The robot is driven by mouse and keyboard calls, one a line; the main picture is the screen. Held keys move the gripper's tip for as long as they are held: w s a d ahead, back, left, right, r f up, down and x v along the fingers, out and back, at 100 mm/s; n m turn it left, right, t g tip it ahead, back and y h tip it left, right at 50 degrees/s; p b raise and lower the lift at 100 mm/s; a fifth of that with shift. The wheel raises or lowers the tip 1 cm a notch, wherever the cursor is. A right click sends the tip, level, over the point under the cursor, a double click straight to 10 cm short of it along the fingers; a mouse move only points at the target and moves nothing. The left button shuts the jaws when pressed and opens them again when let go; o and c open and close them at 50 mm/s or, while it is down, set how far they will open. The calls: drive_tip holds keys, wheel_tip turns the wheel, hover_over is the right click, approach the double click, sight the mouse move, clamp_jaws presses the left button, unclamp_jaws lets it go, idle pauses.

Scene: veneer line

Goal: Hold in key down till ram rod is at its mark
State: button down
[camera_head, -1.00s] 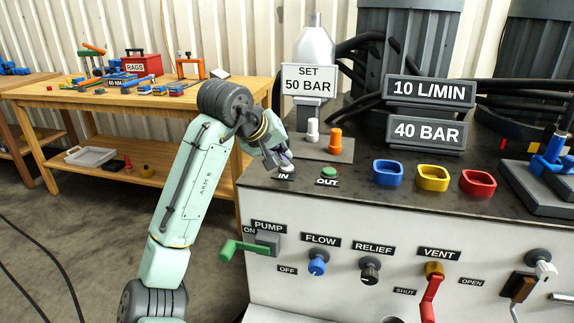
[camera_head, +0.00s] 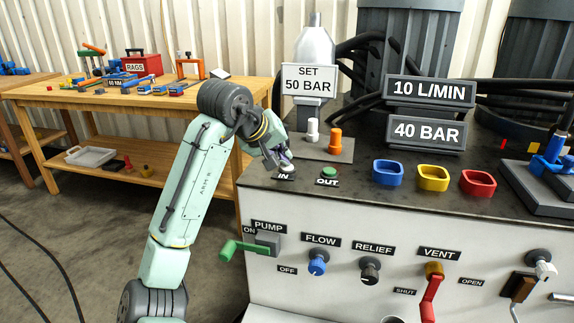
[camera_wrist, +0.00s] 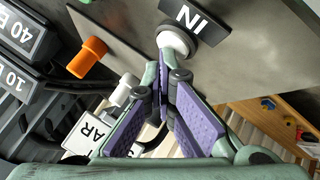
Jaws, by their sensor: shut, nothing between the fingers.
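The IN key (camera_wrist: 176,41) is a round pale button beside the IN label on the bench top. It also shows, partly covered, in the head view (camera_head: 286,175). My gripper (camera_wrist: 164,66) is shut with nothing between its purple-padded fingers. Its tips are at the near edge of the key and seem to touch it. I cannot tell how far the key is pressed. In the head view my gripper (camera_head: 284,164) points down over the key. The green OUT key (camera_head: 329,172) is just to the right, clear of the fingers. I cannot pick out the ram rod or its mark.
Signs read SET 50 BAR (camera_head: 310,79), 10 L/MIN (camera_head: 430,91) and 40 BAR (camera_head: 427,132). A white peg (camera_head: 312,130) and an orange peg (camera_head: 335,140) stand behind the keys. Blue, yellow and red trays (camera_head: 478,184) sit to the right. Levers and knobs line the front panel.

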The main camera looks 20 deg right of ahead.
idle(0.4)
drive_tip(key=shift+r+p, duration=0.85)
drive_tip(key=shift+p, duration=0.1)
wheel_tip(320, 180, up, 5)
drive_tip(key=p, duration=0.4)
drive_tip(key=shift+p, duration=0.4)
